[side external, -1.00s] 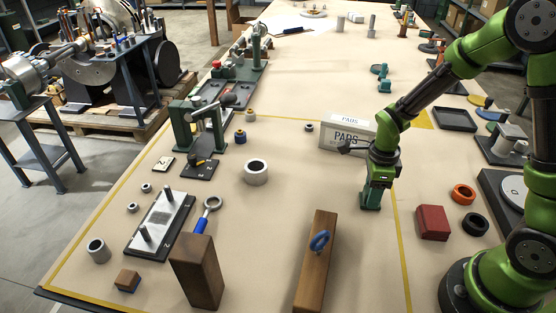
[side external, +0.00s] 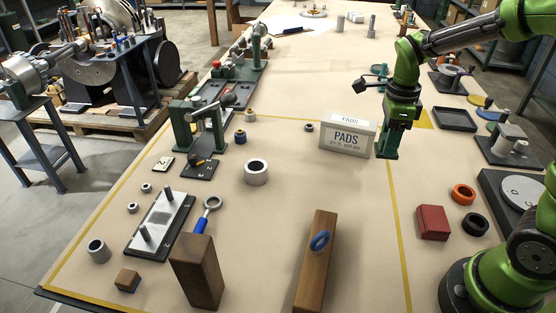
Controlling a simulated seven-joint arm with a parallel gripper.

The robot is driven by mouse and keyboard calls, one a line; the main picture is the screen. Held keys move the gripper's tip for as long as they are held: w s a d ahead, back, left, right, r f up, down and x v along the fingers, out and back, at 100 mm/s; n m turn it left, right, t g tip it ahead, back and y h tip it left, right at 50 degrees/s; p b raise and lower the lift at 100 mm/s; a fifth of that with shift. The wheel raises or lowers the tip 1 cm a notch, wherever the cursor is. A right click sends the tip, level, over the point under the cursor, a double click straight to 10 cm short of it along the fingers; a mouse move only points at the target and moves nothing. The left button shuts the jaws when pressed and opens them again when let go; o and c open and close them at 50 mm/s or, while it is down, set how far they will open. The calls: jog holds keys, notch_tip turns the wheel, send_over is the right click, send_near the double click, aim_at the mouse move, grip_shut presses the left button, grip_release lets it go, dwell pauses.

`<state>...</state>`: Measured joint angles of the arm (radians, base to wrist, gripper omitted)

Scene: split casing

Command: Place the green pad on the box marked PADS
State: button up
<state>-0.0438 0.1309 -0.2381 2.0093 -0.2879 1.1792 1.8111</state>
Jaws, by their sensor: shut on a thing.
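The white box marked PADS (side external: 346,139) stands upright on the bench, its printed face toward the camera. My gripper (side external: 388,140) is just right of the box, pointing down. It is shut on a dark green block-like piece (side external: 387,148), which appears to be the green pad. Its exact outline is hard to tell from the green jaws. The piece hangs beside the box's right end, not over its top; whether it touches the box or bench cannot be told.
A dark tray (side external: 455,119) lies right of my gripper. A red block (side external: 432,222), an orange ring (side external: 463,194) and a black ring (side external: 475,223) lie nearer.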

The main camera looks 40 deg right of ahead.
jog(key=w+d, duration=0.2)
jog(key=w, duration=0.3)
jog(key=w+d, duration=0.1)
jog(key=w, duration=0.4)
jog(key=w+d, duration=0.2)
jog(key=w, duration=0.4)
jog(key=shift+d+r, duration=0.2)
jog(key=shift+d, duration=0.15)
jog(key=shift+f, duration=1.75)
jog(key=shift+f, duration=0.1)
jog(key=o, duration=0.6)
jog(key=shift+f, duration=0.1)
jog(key=o, duration=0.5)
